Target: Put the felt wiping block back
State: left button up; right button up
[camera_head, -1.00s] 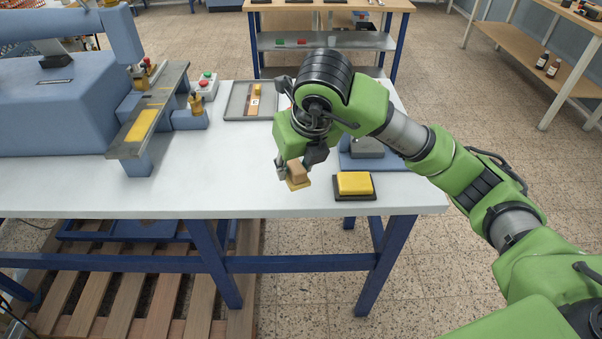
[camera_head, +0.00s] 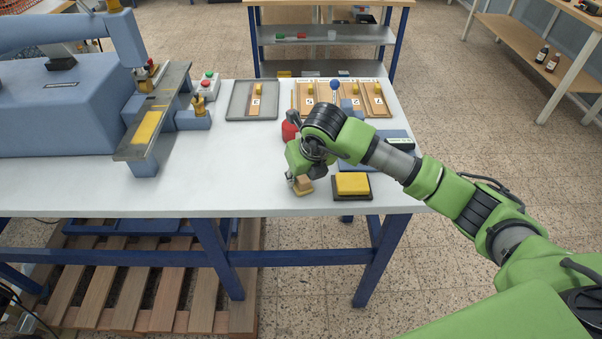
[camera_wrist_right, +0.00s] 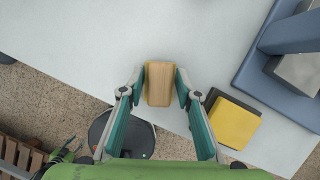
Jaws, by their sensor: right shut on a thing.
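The felt wiping block (camera_head: 304,185) has a light wooden top and a yellowish felt underside. It is low at the table's front edge, left of a yellow pad in a dark tray (camera_head: 352,184). My right gripper (camera_head: 297,180) is shut on the block. In the right wrist view the block (camera_wrist_right: 159,84) sits between the two fingers of the gripper (camera_wrist_right: 160,88), with the yellow pad (camera_wrist_right: 232,123) to its right. I cannot tell whether the block touches the table. My left gripper is not in view.
A blue stamping press (camera_head: 60,110) stands at the left. A grey tray (camera_head: 238,113) and a board with numbered pieces (camera_head: 300,108) lie at the back. A red object (camera_head: 290,131) is behind my right arm. The white table's middle (camera_head: 230,165) is clear.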

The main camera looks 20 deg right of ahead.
jog(key=o, duration=0.6)
jog(key=shift+f, duration=0.1)
jog(key=o, duration=0.4)
jog(key=shift+o, duration=0.2)
jog(key=b+v, duration=0.2)
jog(key=v, duration=1)
